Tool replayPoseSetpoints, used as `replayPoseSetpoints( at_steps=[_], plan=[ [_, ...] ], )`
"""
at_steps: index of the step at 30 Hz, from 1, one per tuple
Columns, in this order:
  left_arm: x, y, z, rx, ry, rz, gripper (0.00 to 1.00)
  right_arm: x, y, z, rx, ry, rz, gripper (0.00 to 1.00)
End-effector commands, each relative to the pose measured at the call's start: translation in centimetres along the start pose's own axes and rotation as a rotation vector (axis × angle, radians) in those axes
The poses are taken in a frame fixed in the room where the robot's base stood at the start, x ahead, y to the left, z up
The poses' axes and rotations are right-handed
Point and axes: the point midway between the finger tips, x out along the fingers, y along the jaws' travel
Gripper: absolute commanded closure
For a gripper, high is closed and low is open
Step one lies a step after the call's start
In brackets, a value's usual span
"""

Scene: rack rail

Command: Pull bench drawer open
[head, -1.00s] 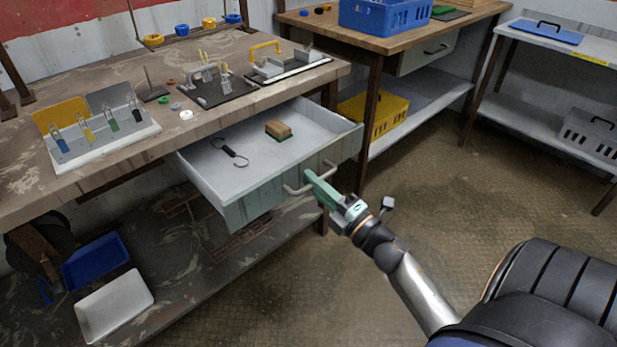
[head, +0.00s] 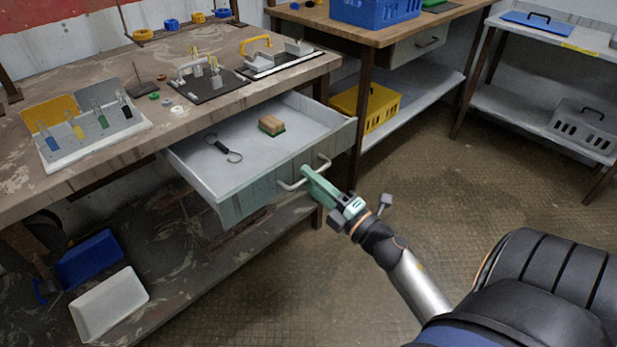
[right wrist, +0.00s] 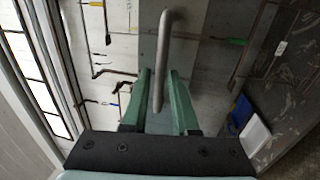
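The bench drawer (head: 250,188) is a pale grey-green box that stands well out from under the worn workbench (head: 60,183). Its inside shows from above. Its bar handle (head: 290,186) is on the front face, and it also shows in the right wrist view (right wrist: 162,45). In the right wrist view the bar passes between the fingertips (right wrist: 158,82). My left gripper is not in view.
In the drawer lie a dark hooked tool (head: 223,148) and a wooden block with a green underside (head: 271,125). Fixtures and small parts stand on the bench. Trays (head: 110,303) lie on the shelf below. Floor right of the drawer is open.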

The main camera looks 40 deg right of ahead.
Motion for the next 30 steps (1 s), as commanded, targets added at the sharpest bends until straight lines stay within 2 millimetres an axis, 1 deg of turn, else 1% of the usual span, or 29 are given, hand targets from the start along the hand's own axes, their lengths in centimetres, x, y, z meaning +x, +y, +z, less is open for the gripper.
replayPoseSetpoints(
  at_steps=[5, 9, 12, 15, 18, 21, 30],
  plan=[
    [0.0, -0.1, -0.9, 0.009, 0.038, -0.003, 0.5, -3.5, -0.3, 0.0, 0.002, -0.004, -0.006, 0.73],
    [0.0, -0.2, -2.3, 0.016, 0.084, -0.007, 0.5, -6.7, -0.2, 0.0, 0.001, -0.005, -0.006, 0.73],
    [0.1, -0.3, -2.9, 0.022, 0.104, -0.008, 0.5, -8.6, -0.1, 0.0, 0.001, -0.004, -0.005, 0.73],
    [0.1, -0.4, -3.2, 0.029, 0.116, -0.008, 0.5, -10.1, -0.1, 0.0, 0.001, -0.004, -0.005, 0.73],
    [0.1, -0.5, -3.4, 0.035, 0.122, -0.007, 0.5, -11.0, -0.1, 0.0, -0.001, -0.003, -0.003, 0.73],
    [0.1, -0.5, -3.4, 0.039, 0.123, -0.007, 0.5, -11.5, 0.0, 0.0, -0.001, -0.002, -0.002, 0.73],
    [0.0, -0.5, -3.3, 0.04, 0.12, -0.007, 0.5, -11.6, 0.0, 0.0, -0.001, -0.001, -0.001, 0.73]
  ],
)
